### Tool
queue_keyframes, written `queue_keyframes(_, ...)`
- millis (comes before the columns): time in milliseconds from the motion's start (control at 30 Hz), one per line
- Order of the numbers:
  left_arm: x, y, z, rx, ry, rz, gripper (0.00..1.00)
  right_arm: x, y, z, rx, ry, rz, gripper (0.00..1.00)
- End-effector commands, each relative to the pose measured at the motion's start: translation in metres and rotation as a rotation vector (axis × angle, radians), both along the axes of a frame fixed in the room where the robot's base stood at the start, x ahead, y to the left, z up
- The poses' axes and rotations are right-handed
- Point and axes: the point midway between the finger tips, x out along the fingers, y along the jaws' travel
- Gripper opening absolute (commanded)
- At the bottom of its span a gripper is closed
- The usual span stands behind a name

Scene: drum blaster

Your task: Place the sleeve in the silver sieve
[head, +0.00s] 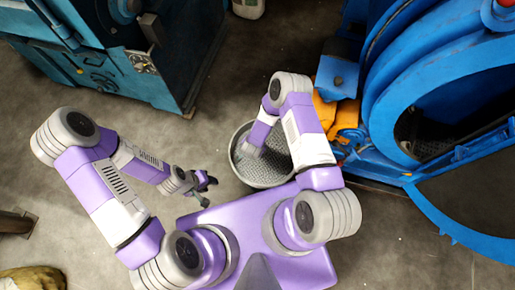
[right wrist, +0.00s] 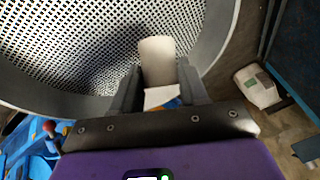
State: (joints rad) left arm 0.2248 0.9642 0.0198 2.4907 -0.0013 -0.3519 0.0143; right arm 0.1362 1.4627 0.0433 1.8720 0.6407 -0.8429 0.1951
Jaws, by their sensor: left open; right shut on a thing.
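The silver sieve (head: 268,175) is a round, grey-rimmed pan with a perforated bottom on the floor in the head view, partly covered by my right arm. Its perforated bottom and rim (right wrist: 70,45) fill the upper left of the right wrist view. The sleeve (right wrist: 157,60) is a pale, short cylinder. My right gripper (right wrist: 160,88) is shut on it, and the sleeve shows against the sieve's mesh, near the rim. I cannot tell whether it touches the mesh. My right gripper is hidden in the head view. My left gripper (head: 204,184) is open and empty, left of the sieve.
A teal machine (head: 115,50) stands at the upper left. A white container (right wrist: 257,88) is on the floor beyond. Bare floor lies left of the sieve.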

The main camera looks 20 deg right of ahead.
Motion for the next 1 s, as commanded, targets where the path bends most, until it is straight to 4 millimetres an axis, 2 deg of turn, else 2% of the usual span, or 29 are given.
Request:
queue_keyframes(33, 0.000, 0.000, -0.005, 0.000, 0.000, 0.000, 0.43, 0.000, 0.000, -0.010, 0.000, -0.001, 0.000, 0.03)
queue_keyframes(233, 0.000, 0.000, -0.010, 0.000, 0.000, 0.000, 0.43, 0.001, 0.000, -0.023, 0.001, -0.002, 0.003, 0.03)
queue_keyframes(433, 0.000, 0.000, -0.022, 0.000, 0.000, 0.000, 0.43, 0.000, 0.001, -0.052, 0.000, 0.000, 0.002, 0.03)
queue_keyframes(800, 0.000, 0.000, -0.024, 0.000, 0.000, 0.000, 0.43, 0.001, 0.001, -0.055, 0.000, -0.002, 0.005, 0.03)
queue_keyframes(833, 0.000, 0.000, -0.023, 0.000, 0.000, 0.000, 0.43, 0.001, 0.000, -0.055, 0.000, 0.000, 0.005, 0.46)
queue_keyframes(1000, 0.000, 0.000, -0.023, 0.000, 0.000, 0.000, 0.43, 0.001, 0.000, -0.054, 0.001, -0.001, 0.004, 0.69)
